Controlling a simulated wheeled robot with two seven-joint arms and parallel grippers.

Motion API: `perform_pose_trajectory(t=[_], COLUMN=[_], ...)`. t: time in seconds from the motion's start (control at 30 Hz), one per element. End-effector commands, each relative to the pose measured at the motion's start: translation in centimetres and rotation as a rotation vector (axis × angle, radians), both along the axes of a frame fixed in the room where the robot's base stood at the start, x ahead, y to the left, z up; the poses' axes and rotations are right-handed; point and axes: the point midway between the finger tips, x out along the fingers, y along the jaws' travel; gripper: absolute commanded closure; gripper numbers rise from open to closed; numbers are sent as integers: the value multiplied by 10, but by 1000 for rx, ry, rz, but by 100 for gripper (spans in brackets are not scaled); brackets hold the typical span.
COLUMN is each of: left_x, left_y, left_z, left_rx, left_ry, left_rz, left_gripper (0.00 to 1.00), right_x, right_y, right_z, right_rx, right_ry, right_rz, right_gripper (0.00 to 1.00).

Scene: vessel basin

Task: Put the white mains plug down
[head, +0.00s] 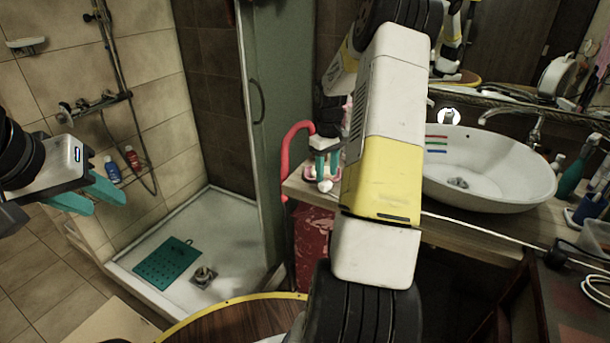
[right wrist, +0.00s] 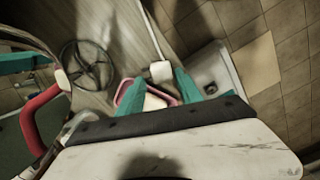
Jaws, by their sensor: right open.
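The white mains plug (head: 325,186) lies at the front left corner of the wooden counter, just below my right gripper's fingertips. In the right wrist view the plug (right wrist: 161,71) shows just beyond and between the teal fingertips, with a pale cable running away from it. My right gripper (head: 327,170) is open, and its fingers (right wrist: 157,86) are apart with nothing clearly held between them. Whether a finger touches the plug cannot be told. My left gripper (head: 110,208) hangs at the left, away from the counter; its fingers overlap in view and hold nothing visible.
A pink dish (right wrist: 132,92) with a pale block lies beside the plug. The counter (head: 455,229) carries a white basin (head: 530,193) at the right. A red rail (head: 284,150) stands left of the counter. A shower tray (head: 232,250) holds a green mat (head: 168,262).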

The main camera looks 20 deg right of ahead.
Motion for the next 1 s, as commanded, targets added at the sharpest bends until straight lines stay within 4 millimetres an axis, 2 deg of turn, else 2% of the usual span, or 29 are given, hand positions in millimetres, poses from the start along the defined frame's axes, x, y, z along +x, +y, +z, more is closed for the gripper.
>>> perform_pose_trajectory(t=[0.2, 0.3, 0.53, 0.73, 0.77, 1.0], left_x=[0, 0, 0, 0, 0, 0], left_y=[0, 0, 0, 0, 0, 0], left_z=[0, 0, 0, 0, 0, 0], left_rx=[0, 0, 0, 0, 0, 0], left_ry=[0, 0, 0, 0, 0, 0], left_rz=[0, 0, 0, 0, 0, 0], left_gripper=[64, 64, 64, 64, 64, 64], right_x=[1, 1, 1, 1, 1, 1], right_y=[4, 4, 4, 3, 4, 4], right_z=[-33, -44, -45, -45, -45, -45], right_rx=[2, 2, 1, 1, 1, 1], right_ry=[4, 2, 0, 0, 0, 0], right_rz=[1, 0, 0, 0, 0, 0], right_gripper=[58, 58, 58, 97, 100, 100])
